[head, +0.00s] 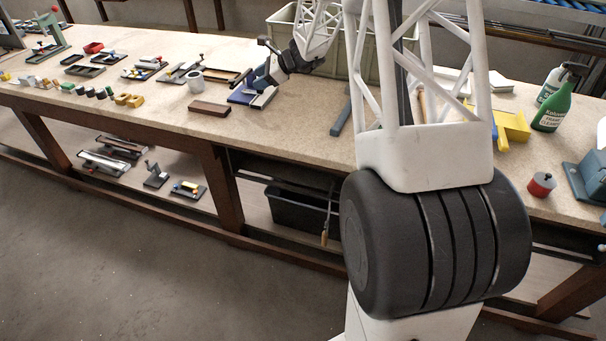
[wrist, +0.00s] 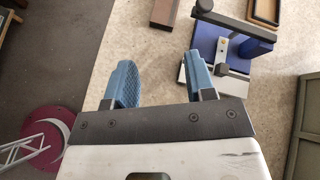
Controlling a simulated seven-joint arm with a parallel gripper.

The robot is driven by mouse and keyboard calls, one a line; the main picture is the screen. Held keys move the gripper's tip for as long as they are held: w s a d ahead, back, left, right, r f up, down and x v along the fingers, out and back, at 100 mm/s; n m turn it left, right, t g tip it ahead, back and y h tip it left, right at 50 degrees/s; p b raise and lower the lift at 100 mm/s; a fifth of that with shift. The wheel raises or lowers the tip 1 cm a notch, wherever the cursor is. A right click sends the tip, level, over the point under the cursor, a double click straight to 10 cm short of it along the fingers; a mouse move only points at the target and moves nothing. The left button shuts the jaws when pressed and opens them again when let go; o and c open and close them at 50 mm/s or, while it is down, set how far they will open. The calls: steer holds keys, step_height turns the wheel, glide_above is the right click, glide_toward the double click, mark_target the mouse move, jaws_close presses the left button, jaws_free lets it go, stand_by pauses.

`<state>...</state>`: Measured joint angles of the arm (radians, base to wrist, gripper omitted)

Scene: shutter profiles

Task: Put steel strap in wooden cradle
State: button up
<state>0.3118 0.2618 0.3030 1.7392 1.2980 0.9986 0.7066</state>
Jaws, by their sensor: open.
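My gripper (wrist: 160,75) is open, with its two blue fingers apart and only bare bench visible between them. It also shows in the head view (head: 262,76), over the bench beside a blue fixture. No piece is surely the steel strap. A solid brown block (head: 209,109) lies near the bench's front edge.
A dark grey clamp-like arm (wrist: 225,22) rises over the blue fixture. A white mug (head: 196,82) stands left of it. A grey-green bin (head: 283,35) stands behind. A blue-grey bar (head: 340,117) lies to the right.

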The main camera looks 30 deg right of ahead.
steer(key=s+a+r+n+g+h, duration=0.1)
steer(key=s+a+r+n, duration=0.25)
steer(key=s, duration=0.55)
steer(key=s+a+r+n+g+h, duration=0.1)
steer(key=s+a+r+n+g, duration=0.2)
steer(key=s, duration=0.5)
steer(key=s+a+r+n+h, duration=0.1)
steer(key=s+a+r+n, duration=0.35)
steer(key=s, duration=0.45)
steer(key=s+a+n+h, duration=0.1)
steer(key=s+n+h, duration=0.5)
steer(key=s, duration=2.4)
steer(key=n, duration=0.4)
steer(key=shift+f+h, duration=0.25)
steer(key=shift+h, duration=0.15)
steer(key=shift+o, duration=0.4)
steer(key=shift+w, duration=0.15)
